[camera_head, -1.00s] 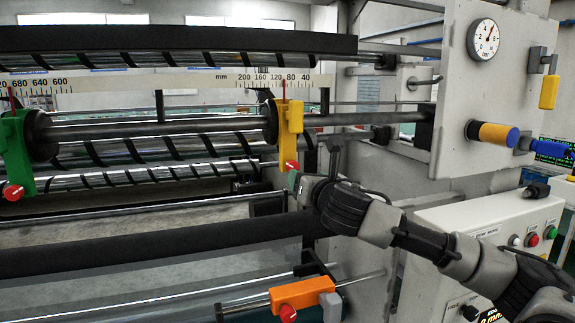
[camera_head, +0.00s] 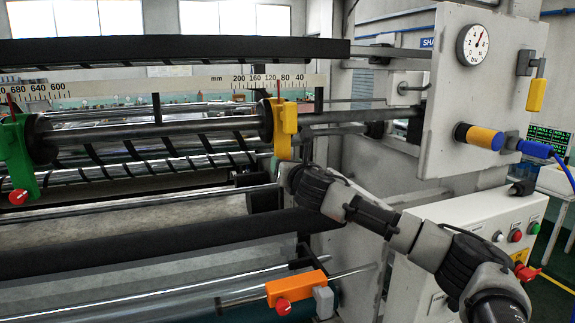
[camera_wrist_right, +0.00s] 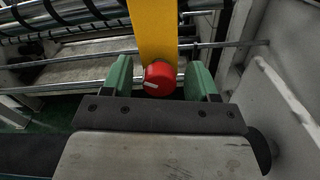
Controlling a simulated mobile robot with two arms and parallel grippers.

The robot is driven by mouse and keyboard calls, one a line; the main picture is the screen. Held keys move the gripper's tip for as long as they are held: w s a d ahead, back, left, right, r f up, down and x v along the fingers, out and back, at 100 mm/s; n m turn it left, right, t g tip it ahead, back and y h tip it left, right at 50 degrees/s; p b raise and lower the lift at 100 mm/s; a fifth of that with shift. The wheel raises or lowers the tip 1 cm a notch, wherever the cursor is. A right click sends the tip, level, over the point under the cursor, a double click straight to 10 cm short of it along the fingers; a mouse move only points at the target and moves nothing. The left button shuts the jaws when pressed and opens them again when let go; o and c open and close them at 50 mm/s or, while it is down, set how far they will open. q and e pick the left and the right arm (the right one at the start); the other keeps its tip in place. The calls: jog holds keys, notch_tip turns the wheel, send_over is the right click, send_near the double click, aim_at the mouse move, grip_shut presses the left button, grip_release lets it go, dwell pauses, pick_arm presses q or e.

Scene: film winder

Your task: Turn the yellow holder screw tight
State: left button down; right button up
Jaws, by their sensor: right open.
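The yellow holder (camera_head: 284,130) hangs on the bar below the mm scale in the head view. Its red screw knob is hidden there behind my right wrist. In the right wrist view the yellow holder (camera_wrist_right: 156,30) runs down from the top, and the red screw knob (camera_wrist_right: 160,78) with a white mark sits at its lower end. My right gripper (camera_wrist_right: 160,72) is open, with one green finger on each side of the knob. Small gaps show between knob and fingers. My left gripper is not in view.
A green holder (camera_head: 20,155) with a red knob is at the far left, and an orange holder (camera_head: 297,289) is on the lower bar. Rollers and bars run across behind the knob. A grey machine wall (camera_wrist_right: 285,60) stands close on the right.

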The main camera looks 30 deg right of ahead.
jog(key=shift+c, duration=1)
jog(key=c, duration=0.7)
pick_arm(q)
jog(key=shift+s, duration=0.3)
